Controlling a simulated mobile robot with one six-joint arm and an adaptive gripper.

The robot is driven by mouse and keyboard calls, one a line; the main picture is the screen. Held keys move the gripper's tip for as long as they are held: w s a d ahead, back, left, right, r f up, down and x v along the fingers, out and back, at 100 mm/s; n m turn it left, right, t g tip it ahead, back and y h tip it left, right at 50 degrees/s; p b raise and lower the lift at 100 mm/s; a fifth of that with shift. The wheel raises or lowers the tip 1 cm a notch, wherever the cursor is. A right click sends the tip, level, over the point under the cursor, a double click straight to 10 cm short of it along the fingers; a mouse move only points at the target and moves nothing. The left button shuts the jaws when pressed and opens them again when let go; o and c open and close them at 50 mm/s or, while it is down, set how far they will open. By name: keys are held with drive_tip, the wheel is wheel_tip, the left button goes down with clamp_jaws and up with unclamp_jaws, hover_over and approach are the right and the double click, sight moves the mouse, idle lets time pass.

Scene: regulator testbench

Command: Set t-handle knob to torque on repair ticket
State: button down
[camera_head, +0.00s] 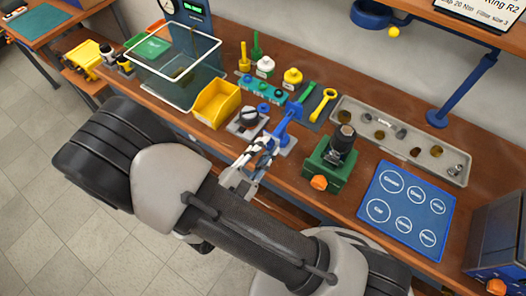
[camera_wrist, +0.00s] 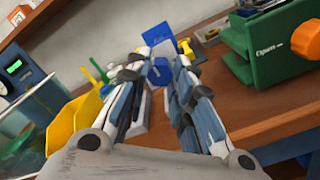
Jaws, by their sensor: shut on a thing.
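My gripper (camera_head: 268,150) reaches over the front edge of the bench, its fingers around a small blue part, which I take to be the t-handle knob (camera_wrist: 160,73). The knob shows between the fingertips in the wrist view, mostly hidden by the fingers, so its angle cannot be read. A blue upright fixture (camera_head: 289,117) stands just behind the fingers; its upper plate also shows in the wrist view (camera_wrist: 157,31). The repair ticket (camera_head: 488,12) is on a screen at the top right; its visible text includes "20 Nm" and "Filter Size 3", partly cut off.
A green vise-like block (camera_head: 326,170) with an orange knob stands right of my gripper. A yellow bin (camera_head: 215,104) and grey dial unit (camera_head: 247,120) are left. A grey parts tray (camera_head: 400,140) and blue marked mat (camera_head: 405,208) lie at right.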

drive_tip(key=shift+m, duration=0.4)
drive_tip(key=c, duration=1.4)
unclamp_jaws()
drive_tip(key=shift+o, duration=0.2)
drive_tip(key=v, duration=1.2)
